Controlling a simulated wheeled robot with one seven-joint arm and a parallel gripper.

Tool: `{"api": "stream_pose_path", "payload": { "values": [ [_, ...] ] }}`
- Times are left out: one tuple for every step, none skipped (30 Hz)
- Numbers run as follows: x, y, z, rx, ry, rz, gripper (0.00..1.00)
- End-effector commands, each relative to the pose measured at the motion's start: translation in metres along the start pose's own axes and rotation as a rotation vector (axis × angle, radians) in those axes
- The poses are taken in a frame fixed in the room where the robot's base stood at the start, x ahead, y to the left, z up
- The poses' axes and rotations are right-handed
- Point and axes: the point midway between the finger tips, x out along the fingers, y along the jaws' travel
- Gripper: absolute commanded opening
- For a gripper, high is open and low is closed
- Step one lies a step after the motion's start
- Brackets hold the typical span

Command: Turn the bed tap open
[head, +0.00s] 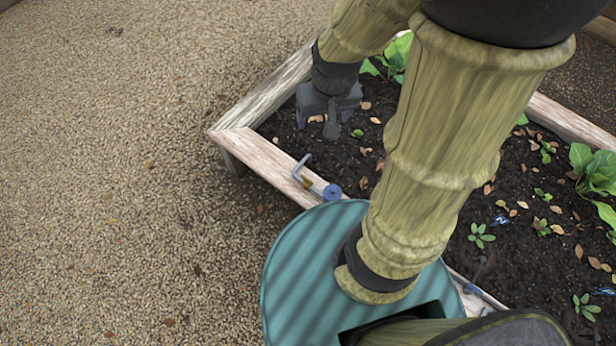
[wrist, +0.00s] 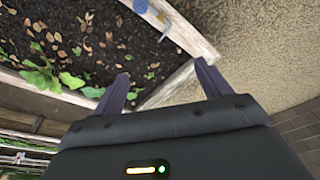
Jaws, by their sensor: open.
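The bed tap has a round blue handle (head: 333,191), a brass-coloured middle and a bent grey pipe (head: 299,165). It sits on the wooden rim of the raised bed near its left corner in the head view. In the wrist view the blue handle (wrist: 140,6) is at the top edge, with the bent pipe (wrist: 162,36) beside it. My gripper (head: 330,118) is over the soil just inside the bed corner, beyond the tap and apart from it. In the wrist view its two fingers (wrist: 162,72) are spread with nothing held between them.
The raised bed's wooden rim (head: 262,161) surrounds dark soil with leafy plants (head: 594,175) and scattered dry leaves. Open gravel (head: 110,180) lies to the left. My arm hides part of the bed.

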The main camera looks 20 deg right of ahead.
Motion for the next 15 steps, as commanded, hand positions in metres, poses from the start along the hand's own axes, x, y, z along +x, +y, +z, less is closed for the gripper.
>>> {"api": "stream_pose_path", "payload": {
  "values": [
    [0.023,0.003,-0.006,0.034,-0.023,0.001,0.76],
    [0.033,0.004,-0.010,0.056,-0.037,0.000,0.76],
    [0.049,0.005,-0.017,0.087,-0.058,-0.001,0.76],
    [0.061,0.006,-0.022,0.115,-0.074,-0.002,0.76],
    [0.074,0.007,-0.027,0.142,-0.092,-0.003,0.76],
    [0.091,0.009,-0.034,0.181,-0.115,-0.005,0.76],
    [0.105,0.010,-0.039,0.210,-0.134,-0.006,0.76],
    [0.118,0.011,-0.044,0.240,-0.152,-0.008,0.76],
    [0.136,0.013,-0.050,0.279,-0.176,-0.011,0.76],
    [0.150,0.015,-0.055,0.309,-0.194,-0.013,0.76],
    [0.164,0.017,-0.059,0.339,-0.213,-0.015,0.76],
    [0.182,0.019,-0.064,0.379,-0.237,-0.019,0.76],
    [0.197,0.021,-0.068,0.411,-0.254,-0.021,0.76],
    [0.211,0.022,-0.071,0.442,-0.273,-0.024,0.76],
    [0.231,0.025,-0.075,0.484,-0.298,-0.028,0.76]
  ]
}}
